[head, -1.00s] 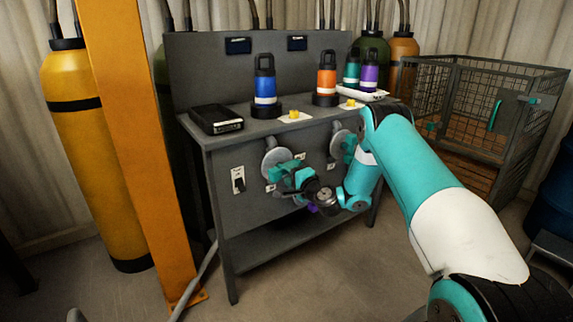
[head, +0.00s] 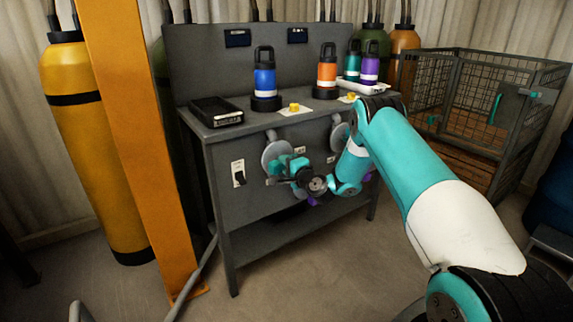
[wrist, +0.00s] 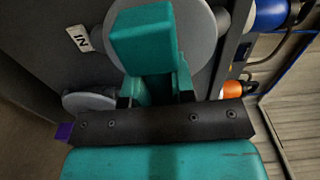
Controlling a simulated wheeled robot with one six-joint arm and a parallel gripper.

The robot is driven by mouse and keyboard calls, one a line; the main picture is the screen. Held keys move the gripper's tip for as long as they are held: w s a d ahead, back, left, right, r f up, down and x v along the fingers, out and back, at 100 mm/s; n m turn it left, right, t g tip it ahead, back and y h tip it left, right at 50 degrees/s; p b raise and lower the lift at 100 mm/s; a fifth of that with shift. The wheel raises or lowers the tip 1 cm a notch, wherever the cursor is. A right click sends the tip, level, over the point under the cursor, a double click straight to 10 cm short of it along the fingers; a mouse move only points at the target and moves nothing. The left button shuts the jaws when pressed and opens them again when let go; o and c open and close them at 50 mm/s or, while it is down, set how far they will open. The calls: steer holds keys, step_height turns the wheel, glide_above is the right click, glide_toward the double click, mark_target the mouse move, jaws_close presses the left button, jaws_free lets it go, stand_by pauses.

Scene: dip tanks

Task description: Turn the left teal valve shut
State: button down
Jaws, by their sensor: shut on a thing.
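The left teal valve (head: 284,162) sits on the bench front, before a round grey disc (head: 274,152). In the wrist view its blocky teal handle (wrist: 143,38) runs down between my fingers, in front of a large grey disc (wrist: 205,35). The fingertip contact is partly hidden by the handle. My forearm hides part of the bench front to the right, where another grey disc (head: 339,137) shows.
An orange post (head: 135,140) stands left. A wire cage (head: 500,115) stands right. Floor before the bench is clear.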

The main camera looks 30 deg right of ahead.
steer(key=shift+m, duration=0.3)
steer(key=c, duration=1)
jaws_free()
steer(key=shift+o, duration=0.2)
steer(key=s+b, duration=1.7)
steer(key=b, duration=0.1)
steer(key=shift+s+d, duration=0.2)
steer(key=shift+d, duration=0.15)
